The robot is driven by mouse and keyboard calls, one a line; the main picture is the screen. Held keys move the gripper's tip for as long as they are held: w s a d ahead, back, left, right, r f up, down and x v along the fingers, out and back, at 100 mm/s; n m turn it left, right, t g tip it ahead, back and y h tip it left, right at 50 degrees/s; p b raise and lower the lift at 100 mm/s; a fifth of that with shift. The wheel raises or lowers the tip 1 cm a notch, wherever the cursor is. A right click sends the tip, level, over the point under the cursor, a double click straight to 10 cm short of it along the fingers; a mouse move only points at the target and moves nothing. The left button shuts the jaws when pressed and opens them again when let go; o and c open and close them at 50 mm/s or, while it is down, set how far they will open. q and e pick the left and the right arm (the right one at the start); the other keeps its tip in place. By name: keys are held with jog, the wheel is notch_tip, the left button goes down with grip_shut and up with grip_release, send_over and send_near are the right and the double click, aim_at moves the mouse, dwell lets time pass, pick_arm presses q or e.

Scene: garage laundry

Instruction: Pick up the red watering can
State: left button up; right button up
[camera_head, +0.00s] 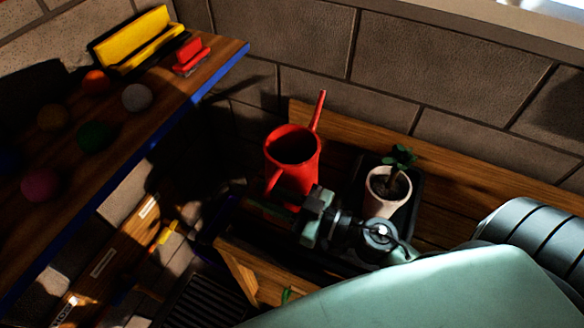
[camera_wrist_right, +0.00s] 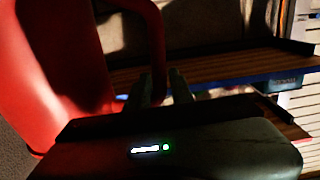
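The red watering can (camera_head: 306,170) stands at the back of the wooden bench in the head view, its spout pointing up and its handle toward my right gripper (camera_head: 272,208). Its red body (camera_wrist_right: 45,80) fills the left of the right wrist view. Its handle (camera_wrist_right: 157,45) comes down between the two dark fingertips of my right gripper (camera_wrist_right: 160,87). The fingers lie on either side of the handle; shadow hides whether they press on it. The can's base is hidden behind the gripper in the head view. My left gripper is not in view.
A potted plant (camera_head: 378,205) stands in a black tray (camera_head: 414,200) right of the can, close to my right wrist. A brick wall (camera_head: 420,60) is behind. At left, a blue-edged shelf (camera_head: 205,78) holds several balls, a yellow box (camera_head: 137,40) and a red object (camera_head: 190,57).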

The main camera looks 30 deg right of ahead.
grip_shut()
dwell(1.4)
jog(key=shift+d+r, duration=0.1)
